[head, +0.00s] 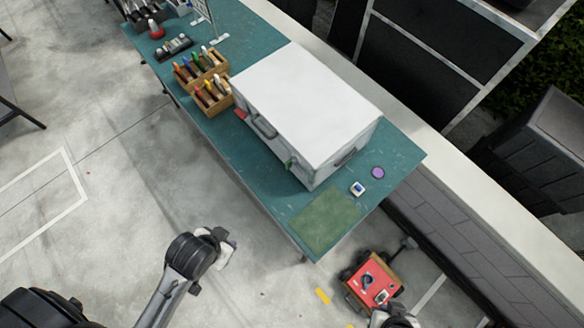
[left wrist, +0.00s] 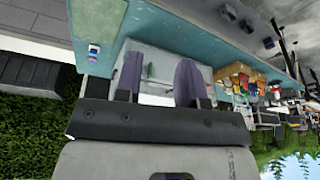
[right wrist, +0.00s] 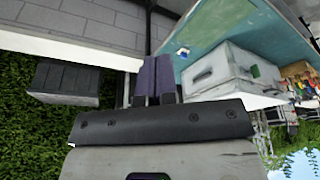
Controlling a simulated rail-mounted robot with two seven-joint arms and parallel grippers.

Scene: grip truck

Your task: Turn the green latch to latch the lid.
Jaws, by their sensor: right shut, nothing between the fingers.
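The white case (head: 310,100) stands on the teal table with its lid down. The small green latch (head: 288,163) is on its front side, near the right end; a red latch (head: 241,114) is near the left end. In the left wrist view the green latch (left wrist: 151,70) shows between the fingers of my open, empty left gripper (left wrist: 158,60), well apart from them. In the right wrist view my right gripper (right wrist: 155,60) is shut and empty, with the case to its right, apart from it, and the latch (right wrist: 255,71) visible. The latch's exact angle is too small to tell.
The teal table (head: 235,165) carries wooden tool boxes (head: 212,94) left of the case. A green mat (head: 325,220), a small blue-and-white item (head: 357,188) and a purple disc (head: 377,172) lie right of it. A red-topped cart (head: 372,282) stands on the floor.

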